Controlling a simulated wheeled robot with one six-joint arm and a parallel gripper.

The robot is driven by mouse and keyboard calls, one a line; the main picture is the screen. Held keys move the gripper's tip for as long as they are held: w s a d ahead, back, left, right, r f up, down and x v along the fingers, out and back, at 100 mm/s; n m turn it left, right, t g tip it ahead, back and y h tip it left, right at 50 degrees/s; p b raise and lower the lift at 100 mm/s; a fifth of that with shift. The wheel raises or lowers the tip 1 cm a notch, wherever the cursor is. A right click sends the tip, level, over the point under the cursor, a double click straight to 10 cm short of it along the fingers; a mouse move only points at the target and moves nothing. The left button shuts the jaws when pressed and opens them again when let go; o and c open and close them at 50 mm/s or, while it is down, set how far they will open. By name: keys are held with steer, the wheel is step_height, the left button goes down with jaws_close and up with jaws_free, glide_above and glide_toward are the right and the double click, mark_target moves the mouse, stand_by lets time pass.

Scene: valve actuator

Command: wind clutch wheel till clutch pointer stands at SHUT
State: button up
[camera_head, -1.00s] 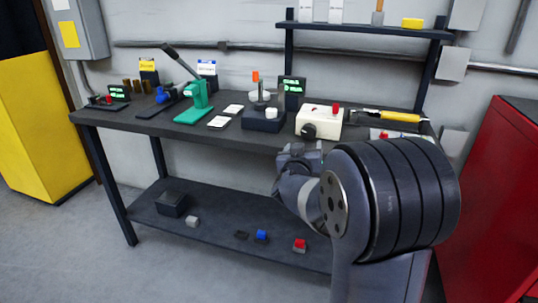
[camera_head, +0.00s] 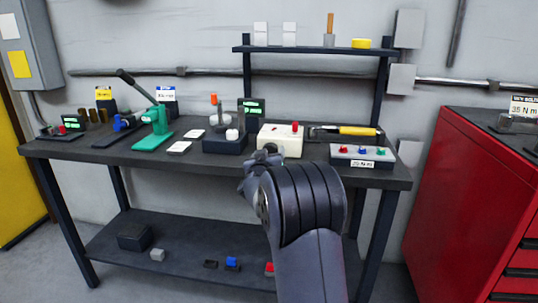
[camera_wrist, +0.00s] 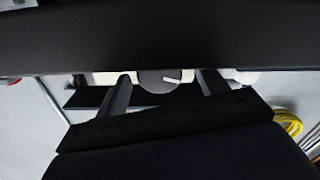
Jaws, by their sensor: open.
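A cream box (camera_head: 281,141) with a red button on top stands on the bench in the head view. Its dark round wheel (camera_head: 270,148) on the front is partly hidden by my arm. The wrist view shows a dark disc (camera_wrist: 158,80) with a white mark pointing right, apparently this wheel. My gripper (camera_wrist: 164,78) has its two fingers apart, one each side of the disc, with gaps between. I cannot tell its depth from the wheel. In the head view my gripper is mostly hidden behind my arm. No SHUT lettering is readable.
A dark base with a post (camera_head: 224,140) stands left of the box. A grey panel with coloured knobs (camera_head: 362,155) and a yellow-handled tool (camera_head: 350,131) are right of it. A green lever press (camera_head: 155,125) stands farther left. A red cabinet (camera_head: 460,190) is at the right.

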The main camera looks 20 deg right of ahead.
steer(key=shift+w+d, duration=0.3)
steer(key=c, duration=1)
steer(key=shift+m, duration=0.4)
steer(key=m, duration=0.3)
steer(key=shift+m+b, duration=0.3)
steer(key=shift+b, duration=0.05)
steer(key=shift+m+b, duration=0.4)
steer(key=shift+m, duration=1.2)
